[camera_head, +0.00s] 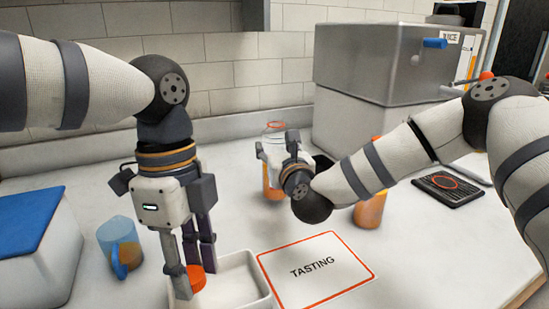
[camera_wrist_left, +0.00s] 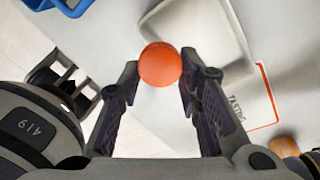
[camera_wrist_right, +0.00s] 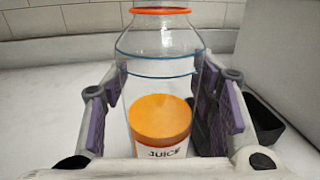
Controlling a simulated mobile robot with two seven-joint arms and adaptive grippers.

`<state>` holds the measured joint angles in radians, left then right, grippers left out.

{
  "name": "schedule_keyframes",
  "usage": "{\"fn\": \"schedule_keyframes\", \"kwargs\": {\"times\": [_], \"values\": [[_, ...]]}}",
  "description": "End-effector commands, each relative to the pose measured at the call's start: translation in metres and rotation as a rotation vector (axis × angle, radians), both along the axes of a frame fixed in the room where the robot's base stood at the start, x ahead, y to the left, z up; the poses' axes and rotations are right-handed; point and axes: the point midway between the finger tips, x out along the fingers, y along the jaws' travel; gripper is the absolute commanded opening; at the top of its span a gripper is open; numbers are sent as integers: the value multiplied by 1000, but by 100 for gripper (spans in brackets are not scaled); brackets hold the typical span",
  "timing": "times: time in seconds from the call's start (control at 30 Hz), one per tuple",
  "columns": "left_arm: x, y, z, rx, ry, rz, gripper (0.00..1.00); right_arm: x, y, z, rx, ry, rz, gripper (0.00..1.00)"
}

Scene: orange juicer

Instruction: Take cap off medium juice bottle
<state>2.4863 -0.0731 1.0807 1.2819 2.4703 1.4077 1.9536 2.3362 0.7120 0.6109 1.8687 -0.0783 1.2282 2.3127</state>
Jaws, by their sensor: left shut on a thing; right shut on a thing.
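The medium juice bottle (camera_head: 274,131) stands upright on the counter at the back. It is clear, with an orange rim at its bare mouth and orange juice low inside; it also fills the middle of the right wrist view (camera_wrist_right: 160,118). My right gripper (camera_head: 277,150) is shut around its body, one finger on each side. An orange cap (camera_head: 197,277) is between the fingertips of my left gripper (camera_head: 192,281), low over a white tray; it shows as a round orange disc in the left wrist view (camera_wrist_left: 160,64). Whether the cap touches the tray I cannot tell.
The white tray (camera_head: 262,290) lies beside a TASTING mat (camera_head: 318,285). A blue-handled cup (camera_head: 122,240) and a blue-lidded box (camera_head: 50,265) stand left. Another juice container (camera_head: 369,211) is partly behind my right arm. A steel juicer (camera_head: 365,65) stands at the back.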

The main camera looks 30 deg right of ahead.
Motion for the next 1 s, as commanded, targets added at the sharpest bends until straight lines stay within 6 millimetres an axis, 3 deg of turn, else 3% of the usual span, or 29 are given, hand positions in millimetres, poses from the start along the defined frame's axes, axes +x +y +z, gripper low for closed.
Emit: {"fn": "schedule_keyframes", "kwargs": {"times": [0.1, 0.5, 0.53, 0.6, 1.0], "values": [[0, 0, 1, 0, -2, 0, 0, -1, 1, -15, -2, -1, 2, 0], [0, 0, -4, -1, 6, 0, 0, -1, 1, -22, 1, 0, 0, 0], [0, 0, -3, 0, 4, 0, 0, -1, 1, -22, 1, 2, 1, 60], [0, 0, -2, 0, 4, 0, 0, -1, 1, -22, 0, 2, 1, 73], [0, 0, 4, 0, -6, 0, 0, -7, 2, -17, 0, 1, 2, 73]]}}
